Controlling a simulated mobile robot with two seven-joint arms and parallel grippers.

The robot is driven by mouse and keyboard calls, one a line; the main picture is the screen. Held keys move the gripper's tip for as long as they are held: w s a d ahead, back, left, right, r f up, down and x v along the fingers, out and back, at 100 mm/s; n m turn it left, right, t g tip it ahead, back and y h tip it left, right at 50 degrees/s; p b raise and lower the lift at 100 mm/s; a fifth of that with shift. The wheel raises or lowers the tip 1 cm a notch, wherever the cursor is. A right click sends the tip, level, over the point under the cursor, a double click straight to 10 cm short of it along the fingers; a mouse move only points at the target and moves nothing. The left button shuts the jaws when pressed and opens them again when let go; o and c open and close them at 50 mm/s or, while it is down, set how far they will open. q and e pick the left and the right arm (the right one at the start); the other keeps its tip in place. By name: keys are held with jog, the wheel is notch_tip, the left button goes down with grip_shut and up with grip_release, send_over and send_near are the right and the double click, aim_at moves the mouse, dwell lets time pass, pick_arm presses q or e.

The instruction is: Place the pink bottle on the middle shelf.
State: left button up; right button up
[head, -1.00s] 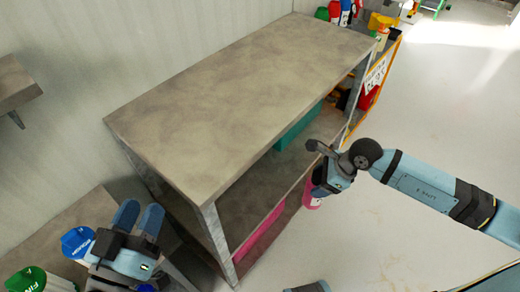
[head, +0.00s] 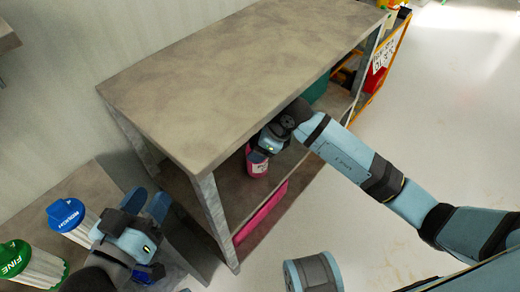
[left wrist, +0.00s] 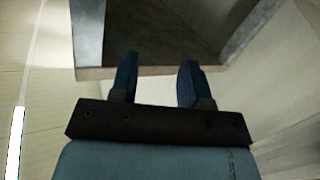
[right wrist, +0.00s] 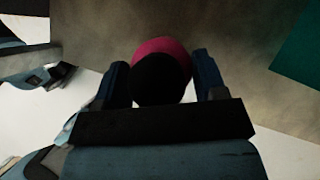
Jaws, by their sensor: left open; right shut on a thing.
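The pink bottle (head: 257,166) is in my right gripper (head: 264,150), inside the shelf unit under its top board. In the right wrist view the bottle shows as a pink rim (right wrist: 163,45) with a dark cap between the fingers of my right gripper (right wrist: 160,85). The middle shelf (head: 229,192) lies below the bottle; I cannot tell whether the bottle touches it. The top board (head: 240,75) hides part of the shelf's inside. My left gripper (head: 152,205) is open and empty at the lower left; its fingers also show in the left wrist view (left wrist: 158,80).
A pink bin (head: 262,212) sits low in the unit, and a green box (head: 318,88) stands farther back inside. White cylinders with a blue cap (head: 66,214) and a green cap (head: 15,258) are at left. A front post (head: 213,215) stands between my grippers.

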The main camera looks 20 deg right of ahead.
jog(key=shift+d+f, duration=0.2)
jog(key=shift+f, duration=0.05)
pick_arm(q)
jog(key=shift+w+a+r+m, duration=0.1)
jog(key=shift+w+r+m, duration=0.1)
jog(key=shift+w+m, duration=0.1)
jog(key=shift+s+f, duration=0.1)
pick_arm(e)
jog(key=shift+f, duration=0.15)
jog(key=o, duration=1.4)
jog(key=shift+s, duration=0.1)
jog(key=shift+o, duration=0.2)
